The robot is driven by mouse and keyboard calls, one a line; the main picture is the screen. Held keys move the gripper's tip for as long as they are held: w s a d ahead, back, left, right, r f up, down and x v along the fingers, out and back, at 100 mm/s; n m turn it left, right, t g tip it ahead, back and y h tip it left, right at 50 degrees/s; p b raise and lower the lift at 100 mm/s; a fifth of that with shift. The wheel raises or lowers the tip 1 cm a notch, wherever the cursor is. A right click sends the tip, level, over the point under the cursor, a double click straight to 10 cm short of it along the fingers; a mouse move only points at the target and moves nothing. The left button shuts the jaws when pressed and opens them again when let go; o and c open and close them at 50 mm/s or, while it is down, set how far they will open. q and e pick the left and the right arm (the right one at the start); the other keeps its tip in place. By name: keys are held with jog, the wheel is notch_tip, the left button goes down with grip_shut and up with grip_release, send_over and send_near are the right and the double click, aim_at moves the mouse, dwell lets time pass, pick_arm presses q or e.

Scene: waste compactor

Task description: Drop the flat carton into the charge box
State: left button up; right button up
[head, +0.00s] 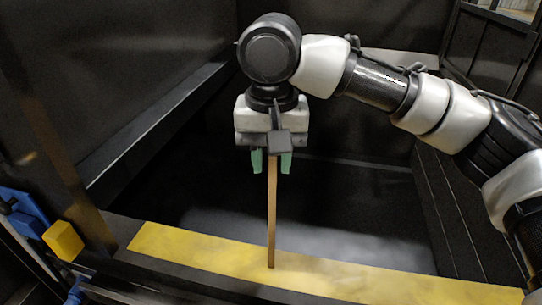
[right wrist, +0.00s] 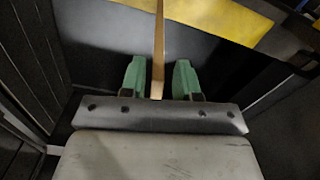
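The flat carton (head: 271,220) shows edge-on as a thin brown upright strip below my right gripper (head: 271,168). Its upper end lies between the two green fingers, with a visible gap on each side, so the gripper is open around it. The right wrist view shows the same gaps between the carton (right wrist: 158,40) and the fingers of the right gripper (right wrist: 158,72). The charge box (head: 350,210) is the dark open space under and behind the gripper. In the head view the carton's lower end overlaps the yellow front edge; I cannot tell whether it touches. My left gripper is out of view.
A yellow strip (head: 190,248) runs along the front edge of the box and shows in the right wrist view (right wrist: 220,18). Dark walls (head: 120,60) enclose the sides and back. A yellow block (head: 63,241) and a blue part (head: 25,213) sit at the lower left.

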jog(key=shift+o, duration=0.8)
jog(key=shift+r, duration=0.15)
notch_tip(320, 180, up, 10)
jog(key=b, duration=0.2)
jog(key=shift+r, duration=0.25)
jog(key=shift+w, duration=0.1)
